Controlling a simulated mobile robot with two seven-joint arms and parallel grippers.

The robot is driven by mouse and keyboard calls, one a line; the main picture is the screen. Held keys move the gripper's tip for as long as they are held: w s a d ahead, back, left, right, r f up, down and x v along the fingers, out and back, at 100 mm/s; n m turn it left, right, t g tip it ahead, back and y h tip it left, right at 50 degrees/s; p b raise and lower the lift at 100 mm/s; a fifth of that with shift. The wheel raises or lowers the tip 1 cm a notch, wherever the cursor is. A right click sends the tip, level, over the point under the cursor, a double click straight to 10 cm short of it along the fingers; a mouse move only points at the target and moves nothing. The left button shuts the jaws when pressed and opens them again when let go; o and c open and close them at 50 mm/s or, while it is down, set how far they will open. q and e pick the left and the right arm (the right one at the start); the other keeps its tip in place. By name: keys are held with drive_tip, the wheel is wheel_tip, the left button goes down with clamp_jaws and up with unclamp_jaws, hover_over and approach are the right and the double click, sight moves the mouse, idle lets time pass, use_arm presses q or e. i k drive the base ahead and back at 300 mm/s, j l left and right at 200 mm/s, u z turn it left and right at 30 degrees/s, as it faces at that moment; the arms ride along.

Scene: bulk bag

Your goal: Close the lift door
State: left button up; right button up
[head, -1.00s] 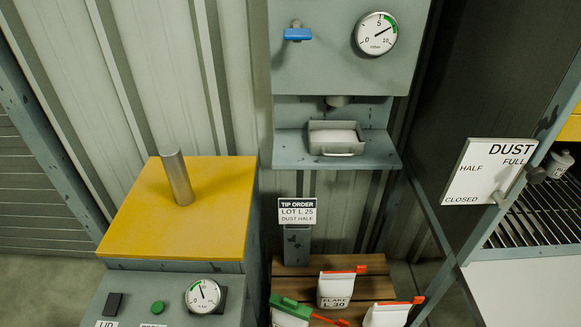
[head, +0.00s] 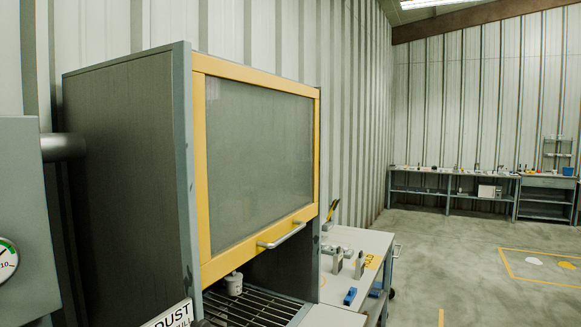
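The lift door (head: 258,160) is a grey panel in a yellow frame on the front of a tall dark cabinet (head: 125,170). It is raised, with an open gap below its lower edge. A grey bar handle (head: 282,237) runs along the door's lower yellow rail. Through the gap I see a slatted grate (head: 250,308) and a small white container (head: 234,284). Neither of my grippers shows in the head view.
A white dust sign (head: 170,316) sits at the cabinet's lower left corner. Right of the cabinet stands a bench (head: 358,254) with small tools and a blue item (head: 350,296). Open floor (head: 450,255) lies further right, with workbenches (head: 455,190) along the back wall.

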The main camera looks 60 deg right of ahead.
sight(213, 268)
drive_tip(key=z, duration=1.55)
